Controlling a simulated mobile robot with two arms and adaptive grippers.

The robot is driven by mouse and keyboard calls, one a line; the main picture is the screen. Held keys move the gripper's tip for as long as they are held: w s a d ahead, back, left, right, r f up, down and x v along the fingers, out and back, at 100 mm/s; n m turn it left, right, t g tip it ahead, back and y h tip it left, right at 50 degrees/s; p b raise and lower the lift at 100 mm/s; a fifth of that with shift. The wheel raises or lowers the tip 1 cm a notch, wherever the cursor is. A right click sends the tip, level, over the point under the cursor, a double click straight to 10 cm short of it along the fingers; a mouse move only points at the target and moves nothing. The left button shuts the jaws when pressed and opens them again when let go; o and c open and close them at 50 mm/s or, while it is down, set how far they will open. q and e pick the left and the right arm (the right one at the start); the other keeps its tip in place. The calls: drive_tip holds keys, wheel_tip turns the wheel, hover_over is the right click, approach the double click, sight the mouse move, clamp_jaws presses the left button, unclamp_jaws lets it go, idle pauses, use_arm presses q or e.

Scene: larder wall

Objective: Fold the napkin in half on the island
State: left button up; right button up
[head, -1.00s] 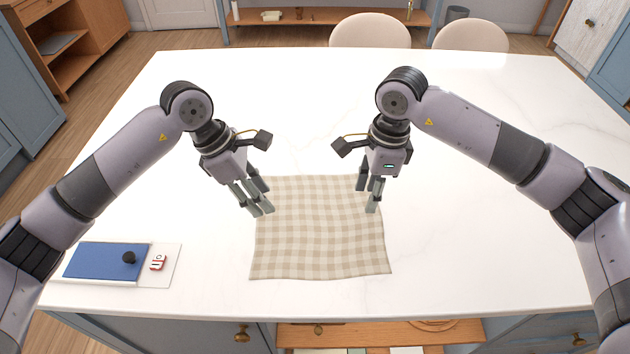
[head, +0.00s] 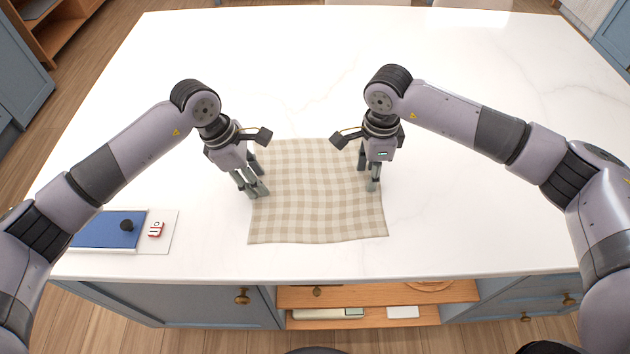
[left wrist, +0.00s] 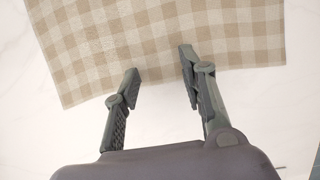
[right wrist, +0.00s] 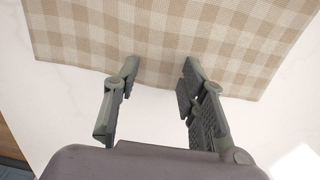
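The napkin (head: 315,200) is a beige and cream checked cloth lying flat and unfolded on the white island (head: 470,220). My left gripper (head: 254,193) is open above the napkin's left edge. In the left wrist view the napkin (left wrist: 160,45) reaches just under the open fingertips (left wrist: 160,65). My right gripper (head: 372,186) is over the napkin's right edge. In the right wrist view its fingers (right wrist: 160,68) stand apart, with the napkin's (right wrist: 170,35) edge between and beyond them. Neither gripper holds cloth. Whether the fingertips touch the cloth cannot be told.
The island is clear behind and right of the napkin. Drawers and an open shelf (head: 380,294) are below its front edge.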

use_arm(q)
drive_tip(key=shift+f, duration=0.15)
use_arm(e)
drive_tip(key=shift+f, duration=0.15)
use_arm(q)
drive_tip(key=c, duration=0.5)
use_arm(e)
drive_tip(key=c, duration=0.5)
use_arm(q)
drive_tip(key=shift+s, duration=0.1)
clamp_jaws()
use_arm(e)
drive_tip(key=shift+f, duration=0.2)
clamp_jaws()
drive_tip(key=shift+r, duration=0.1)
